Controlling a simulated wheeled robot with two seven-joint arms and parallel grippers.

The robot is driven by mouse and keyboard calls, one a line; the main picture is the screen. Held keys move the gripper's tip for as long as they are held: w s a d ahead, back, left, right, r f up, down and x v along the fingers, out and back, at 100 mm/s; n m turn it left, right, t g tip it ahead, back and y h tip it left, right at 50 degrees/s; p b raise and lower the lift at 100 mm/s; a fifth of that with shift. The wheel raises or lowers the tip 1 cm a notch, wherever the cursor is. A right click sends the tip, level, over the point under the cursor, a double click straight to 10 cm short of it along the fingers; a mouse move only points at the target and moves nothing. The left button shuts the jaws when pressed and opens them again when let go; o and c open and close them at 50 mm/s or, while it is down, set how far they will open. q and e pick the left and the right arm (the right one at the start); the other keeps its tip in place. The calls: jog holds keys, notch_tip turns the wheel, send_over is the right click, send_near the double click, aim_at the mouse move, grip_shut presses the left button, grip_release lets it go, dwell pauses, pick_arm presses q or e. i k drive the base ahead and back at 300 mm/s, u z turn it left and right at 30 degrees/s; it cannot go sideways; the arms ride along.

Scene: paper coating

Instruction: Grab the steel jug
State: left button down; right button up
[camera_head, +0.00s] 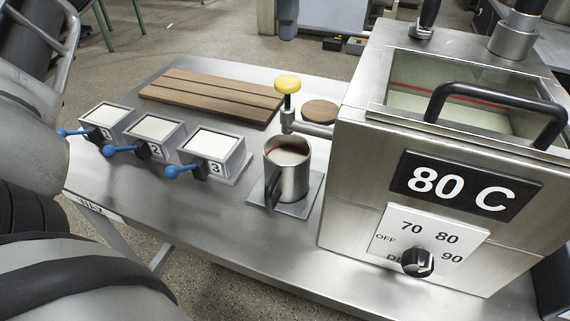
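The steel jug (294,182) stands upright on a square steel plate (313,200) near the middle of the steel table. Its handle faces the front, toward me, and pale liquid shows inside it. It stands below a tap with a yellow knob (288,84) on the side of the tank. Grey links of my arm fill the left edge and the lower left corner, well apart from the jug. No gripper fingers show in this view, and nothing is holding the jug.
A large steel tank (360,130) marked 80 C stands right of the jug, with a dial (417,261) on its front. Several small numbered boxes (215,151) with blue-knobbed levers stand to the left. A slatted wooden board (213,94) lies behind. Bare table lies in front of the jug.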

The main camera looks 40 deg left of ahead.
aim_at(287, 159)
jog(key=k, duration=1)
